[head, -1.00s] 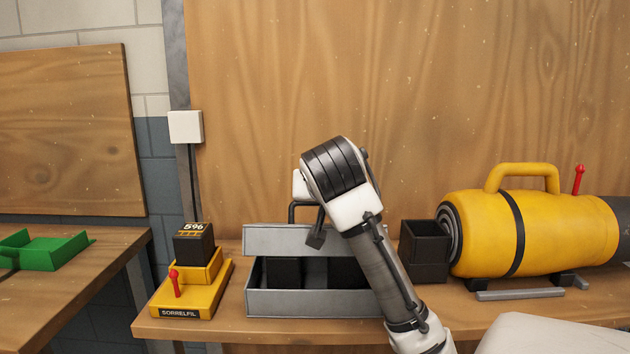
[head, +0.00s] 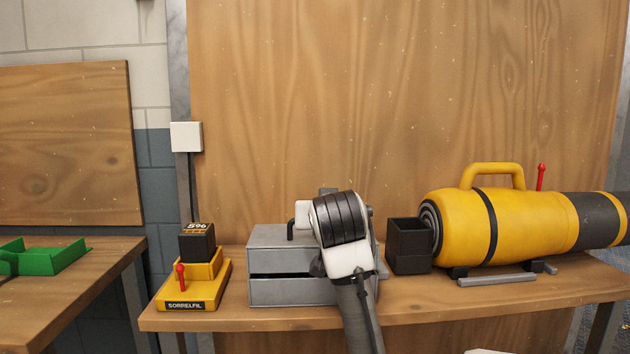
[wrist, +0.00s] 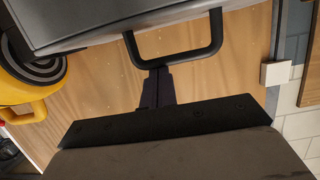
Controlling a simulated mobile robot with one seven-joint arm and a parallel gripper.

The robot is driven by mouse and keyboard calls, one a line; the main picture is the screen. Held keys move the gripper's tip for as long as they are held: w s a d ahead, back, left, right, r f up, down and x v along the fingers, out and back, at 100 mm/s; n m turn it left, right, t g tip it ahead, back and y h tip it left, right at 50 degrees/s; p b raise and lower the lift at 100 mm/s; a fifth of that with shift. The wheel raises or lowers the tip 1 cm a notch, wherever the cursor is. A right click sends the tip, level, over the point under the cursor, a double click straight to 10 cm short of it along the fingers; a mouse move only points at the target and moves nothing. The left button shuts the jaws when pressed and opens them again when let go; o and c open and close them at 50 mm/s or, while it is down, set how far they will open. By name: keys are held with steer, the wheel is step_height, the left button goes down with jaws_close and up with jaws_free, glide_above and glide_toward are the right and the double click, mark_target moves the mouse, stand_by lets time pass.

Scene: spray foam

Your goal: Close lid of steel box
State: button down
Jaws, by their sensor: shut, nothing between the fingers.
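The grey steel box (head: 285,293) stands on the wooden workbench. Its lid (head: 270,240) is tilted low over the body, with a narrow dark gap left along the front. A black handle on the lid (head: 291,230) shows beside my arm, which hides the box's right part. In the wrist view, the lid (wrist: 90,18) fills the top edge and its handle (wrist: 218,35) hangs in the middle. My gripper (wrist: 157,88) is shut and empty, its tips at or very near the handle bar. I cannot tell if they touch. The fingers are hidden in the head view.
A yellow stand with a black block (head: 197,245) is left of the box. An open black container (head: 409,248) and a large yellow cylinder (head: 470,228) stand to the right. A wooden panel (head: 400,100) rises behind. A green tray (head: 45,258) lies on the left table.

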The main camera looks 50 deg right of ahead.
steer(key=shift+s+a+f+h+b, duration=0.25)
steer(key=shift+a+f+h+b, duration=0.1)
steer(key=shift+f, duration=0.1)
stand_by(0.5)
steer(key=r+p, duration=0.1)
steer(key=w+d+r+p, duration=0.1)
steer(key=p, duration=0.1)
steer(key=r+p, duration=0.1)
steer(key=r, duration=0.1)
steer(key=shift+w+d+p, duration=0.15)
steer(key=shift+d+p, duration=0.15)
steer(key=shift+p, duration=0.05)
steer(key=b+v, duration=0.1)
steer(key=v, duration=0.8)
steer(key=shift+s+a+f+b, duration=0.2)
steer(key=shift+s+a+b, duration=0.1)
steer(key=shift+s, duration=0.1)
